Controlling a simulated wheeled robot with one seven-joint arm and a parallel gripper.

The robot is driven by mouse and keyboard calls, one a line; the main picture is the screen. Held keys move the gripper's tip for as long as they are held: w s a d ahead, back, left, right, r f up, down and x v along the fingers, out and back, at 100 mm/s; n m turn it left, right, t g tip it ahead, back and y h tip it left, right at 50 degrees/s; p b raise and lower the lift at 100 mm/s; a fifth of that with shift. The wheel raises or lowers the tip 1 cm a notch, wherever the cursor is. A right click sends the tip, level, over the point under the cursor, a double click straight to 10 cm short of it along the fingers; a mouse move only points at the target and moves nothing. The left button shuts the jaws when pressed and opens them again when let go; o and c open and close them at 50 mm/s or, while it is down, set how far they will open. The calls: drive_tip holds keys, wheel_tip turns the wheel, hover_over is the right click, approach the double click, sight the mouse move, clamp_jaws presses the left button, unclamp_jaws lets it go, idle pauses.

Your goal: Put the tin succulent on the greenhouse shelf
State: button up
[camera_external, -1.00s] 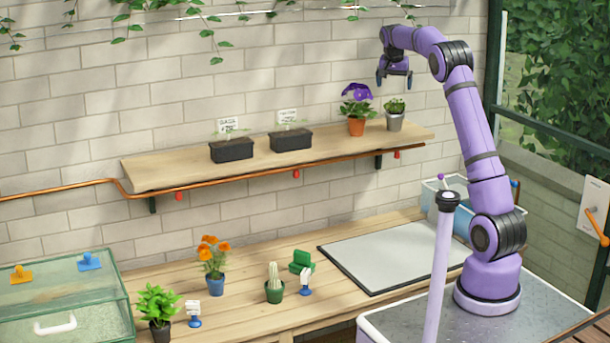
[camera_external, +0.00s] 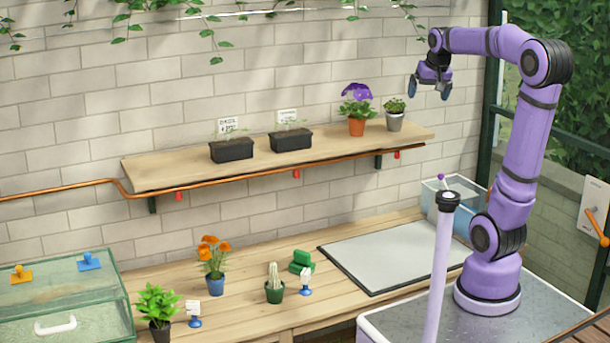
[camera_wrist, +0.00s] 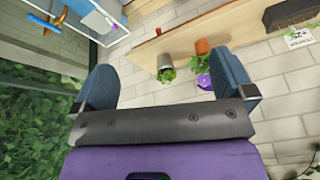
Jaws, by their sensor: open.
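The tin succulent (camera_external: 395,114), a small green plant in a grey tin pot, stands upright at the right end of the wooden greenhouse shelf (camera_external: 180,173). It also shows in the wrist view (camera_wrist: 166,69), past my fingers and apart from them. My gripper (camera_external: 430,88) is open and empty in the air, up and to the right of the succulent. Both blue fingers stand wide apart in the wrist view (camera_wrist: 168,88).
A purple flower in a terracotta pot (camera_external: 357,126) stands just left of the succulent. Two black seedling planters (camera_external: 231,151) sit further left on the shelf. A copper pipe (camera_external: 270,175) runs along the shelf's front. On the bench are several potted plants and a grey mat (camera_external: 390,253).

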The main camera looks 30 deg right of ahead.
drive_tip(key=s+a+f+n, duration=0.1)
drive_tip(key=s+a+f, duration=0.1)
drive_tip(key=s+f, duration=0.3)
drive_tip(key=s+a+f+n+t, duration=0.1)
drive_tip(key=s+f, duration=0.4)
drive_tip(key=s, duration=0.9)
drive_tip(key=shift+a+f+n, duration=0.25)
drive_tip(key=shift+a+n, duration=0.55)
